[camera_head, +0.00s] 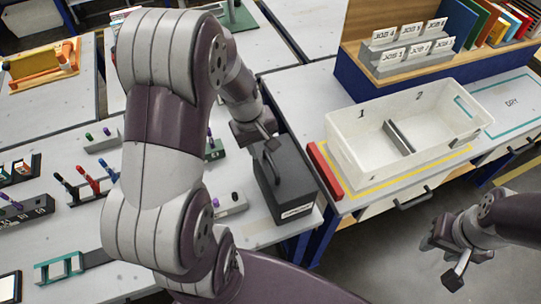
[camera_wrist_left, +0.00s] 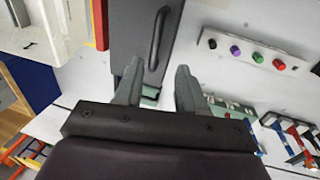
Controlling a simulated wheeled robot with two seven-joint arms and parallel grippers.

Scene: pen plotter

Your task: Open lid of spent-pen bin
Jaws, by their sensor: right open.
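The spent-pen bin (camera_head: 290,190) is a dark grey box with a label on its front, at the end of the left-hand table. Its lid looks shut and carries a black bar handle (camera_head: 270,165). My left gripper (camera_head: 262,138) is above the bin's back end, close to the handle. In the left wrist view the bin lid (camera_wrist_left: 132,35) and its handle (camera_wrist_left: 158,35) lie ahead of the gripper (camera_wrist_left: 160,66). The fingers are spread and hold nothing; I cannot tell whether they touch the handle. My right gripper (camera_head: 450,262) is open and empty over the floor.
A white two-part crate (camera_head: 352,160) stands on the right-hand table, with a red block (camera_head: 325,171) between it and the bin. A pen-cap strip (camera_wrist_left: 262,55) and pen holders (camera_wrist_left: 230,108) are beside the bin. My left arm hides part of the left-hand table.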

